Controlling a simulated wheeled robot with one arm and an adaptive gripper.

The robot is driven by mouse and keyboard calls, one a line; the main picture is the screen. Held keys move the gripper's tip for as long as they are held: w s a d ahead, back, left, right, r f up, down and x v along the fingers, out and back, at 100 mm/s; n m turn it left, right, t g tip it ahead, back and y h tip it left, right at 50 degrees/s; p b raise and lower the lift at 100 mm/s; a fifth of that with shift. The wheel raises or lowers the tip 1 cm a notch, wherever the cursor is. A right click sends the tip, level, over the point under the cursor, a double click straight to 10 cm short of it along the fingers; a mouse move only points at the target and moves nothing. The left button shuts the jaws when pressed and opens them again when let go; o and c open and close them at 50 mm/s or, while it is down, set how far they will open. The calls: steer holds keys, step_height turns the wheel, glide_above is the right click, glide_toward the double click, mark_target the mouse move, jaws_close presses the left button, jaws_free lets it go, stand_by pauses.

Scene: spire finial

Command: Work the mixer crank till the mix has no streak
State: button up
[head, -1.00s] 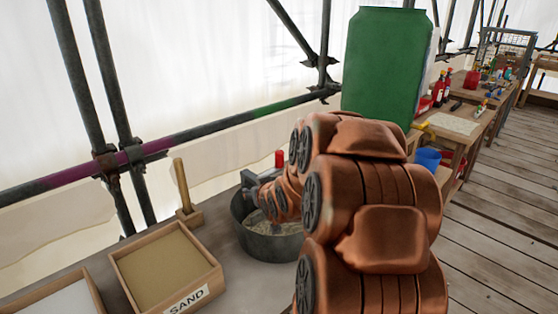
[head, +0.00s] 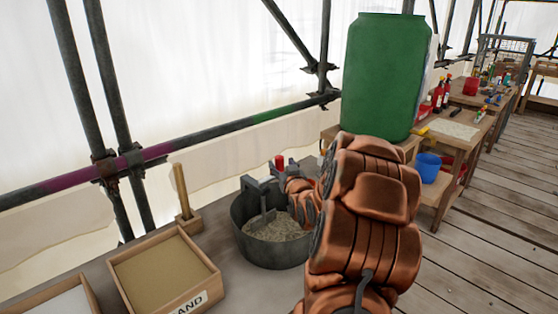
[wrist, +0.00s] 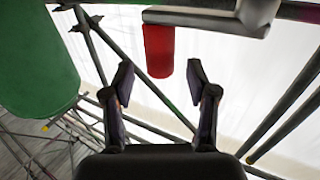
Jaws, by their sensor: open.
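The mixer is a round dark metal tub (head: 268,248) on the bench, with a grey frame (head: 252,187) over it. Grainy grey-beige mix (head: 280,227) lies inside; part is hidden by my arm, and I cannot tell whether it has streaks. The crank's red handle (head: 280,162) stands above the tub. In the wrist view the red handle (wrist: 158,50) hangs from the grey crank arm (wrist: 205,18), between and a little beyond my fingertips. My gripper (wrist: 160,76) is open, with a gap on both sides of the handle.
A sand box (head: 165,272) and a box of white material (head: 62,300) stand left of the tub. An upright wooden handle (head: 181,190) is behind them. A big green drum (head: 385,75) stands behind my arm at right. Scaffold poles (head: 100,100) run along the sheeted back.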

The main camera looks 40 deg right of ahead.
mark_target(281, 163)
steer(key=shift+p+x, duration=0.3)
steer(key=shift+x, duration=1.45)
steer(key=shift+c, duration=0.4)
jaws_close()
